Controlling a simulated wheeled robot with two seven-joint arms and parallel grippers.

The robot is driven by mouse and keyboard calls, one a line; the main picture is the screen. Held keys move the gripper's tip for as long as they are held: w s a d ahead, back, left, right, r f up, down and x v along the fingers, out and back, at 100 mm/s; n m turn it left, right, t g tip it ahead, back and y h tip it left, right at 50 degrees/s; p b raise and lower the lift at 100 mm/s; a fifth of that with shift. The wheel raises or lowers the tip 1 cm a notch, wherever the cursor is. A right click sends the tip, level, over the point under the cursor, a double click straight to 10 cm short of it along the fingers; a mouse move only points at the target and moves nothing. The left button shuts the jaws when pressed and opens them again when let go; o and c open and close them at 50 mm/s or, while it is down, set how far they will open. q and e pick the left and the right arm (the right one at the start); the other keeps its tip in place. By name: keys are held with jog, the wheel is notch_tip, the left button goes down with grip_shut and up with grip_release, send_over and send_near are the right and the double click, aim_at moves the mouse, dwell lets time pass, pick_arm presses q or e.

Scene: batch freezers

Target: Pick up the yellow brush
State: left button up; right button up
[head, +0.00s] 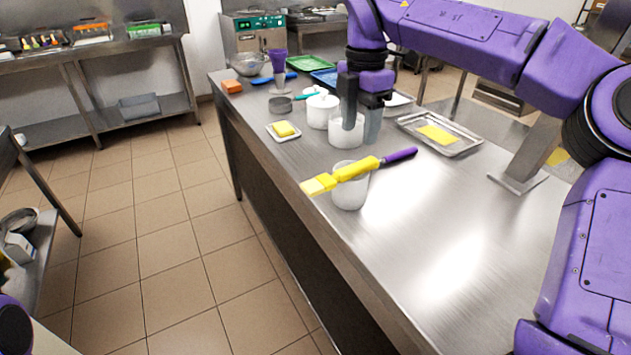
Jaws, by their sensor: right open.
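The yellow brush (355,169) has pale yellow bristles at its left end and a purple handle at its right end. It lies across the top of a white cup (349,193) near the table's left edge. Its bristle end sticks out to the left of the cup. My right gripper (361,135) points down, open and empty, just beyond the brush in the picture and apart from it. A white container behind its fingers is partly hidden. My left gripper is not in view.
The steel table (450,220) is clear in front and to the right. A metal tray (465,145) with a yellow slab lies at right. A small dish (284,137) with a yellow block, a white pot (321,111) and green and blue trays stand farther back.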

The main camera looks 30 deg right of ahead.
aim_at(355, 166)
jog(key=f, duration=0.8)
jog(key=shift+w+d+f+p, duration=0.1)
jog(key=shift+w+f+p, duration=0.15)
jog(key=shift+w+p, duration=0.15)
jog(key=shift+d+f, duration=0.25)
jog(key=shift+f, duration=0.2)
grip_shut()
